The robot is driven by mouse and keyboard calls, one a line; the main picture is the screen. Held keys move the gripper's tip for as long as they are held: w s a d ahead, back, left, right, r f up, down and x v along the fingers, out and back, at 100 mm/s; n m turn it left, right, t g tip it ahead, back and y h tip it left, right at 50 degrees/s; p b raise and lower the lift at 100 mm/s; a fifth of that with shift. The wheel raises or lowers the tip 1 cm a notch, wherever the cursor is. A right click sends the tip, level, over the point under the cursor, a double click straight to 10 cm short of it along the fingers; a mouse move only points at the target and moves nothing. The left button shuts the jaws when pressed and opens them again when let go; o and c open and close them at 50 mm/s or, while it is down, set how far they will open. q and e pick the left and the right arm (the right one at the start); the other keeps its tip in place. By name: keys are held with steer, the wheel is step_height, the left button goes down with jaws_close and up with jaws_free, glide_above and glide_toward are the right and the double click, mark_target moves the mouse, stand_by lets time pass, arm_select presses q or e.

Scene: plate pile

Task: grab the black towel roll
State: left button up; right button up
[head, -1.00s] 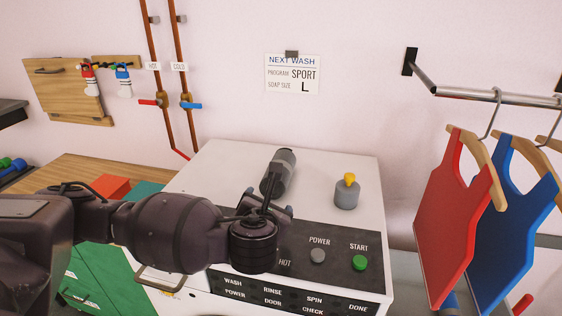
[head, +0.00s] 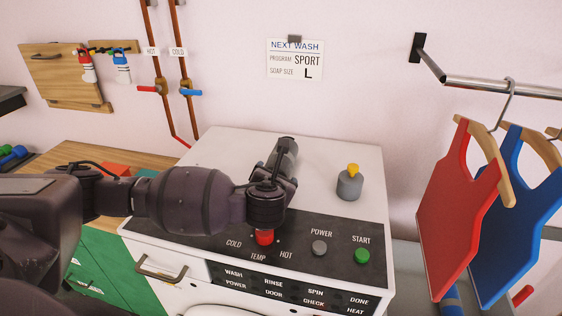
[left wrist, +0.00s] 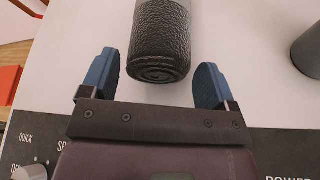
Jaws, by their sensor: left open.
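The black towel roll (head: 288,147) lies on the white top of the washing machine, behind the control panel. In the left wrist view the roll (left wrist: 162,40) shows a rough dark near end and a lighter grey part farther back. My left gripper (left wrist: 158,62) is open, with one blue fingertip on each side of the roll's near end and a visible gap to each. In the head view my left gripper (head: 274,168) partly covers the roll. My right gripper is not in view.
A grey bottle with a yellow cap (head: 350,183) stands right of the roll. The control panel (head: 320,235) with its knobs and buttons lies in front. Red (head: 455,215) and blue (head: 515,220) tank tops hang at right. The machine's back left top is clear.

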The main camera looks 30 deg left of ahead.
arm_select(q)
steer(key=shift+x, duration=1.45)
